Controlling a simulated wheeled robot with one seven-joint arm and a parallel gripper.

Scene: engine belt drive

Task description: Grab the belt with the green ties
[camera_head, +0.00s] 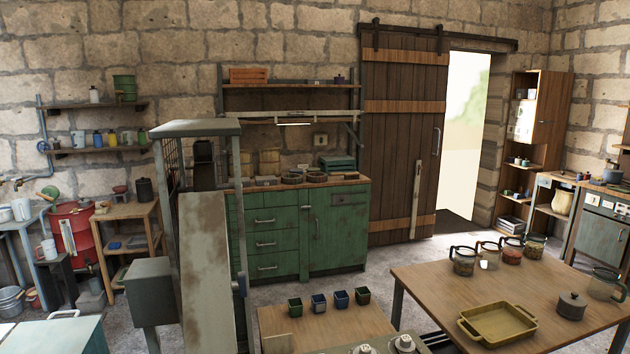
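On the wooden top of the green workbench (290,215) lie a few low, dark, rounded items in a row, one (293,179) near the middle. They may be coiled belts, but they are too small to tell, and I cannot make out green ties on any of them. No belt with green ties can be told for sure anywhere in view. My gripper is not in view.
A tall metal frame with a rusty sloped panel (205,270) stands before the bench's left part. A low wooden table (330,325) with several small pots and a larger table (430,285) with jars and a yellow tray (497,321) fill the front. Clear floor lies before the sliding door (400,140).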

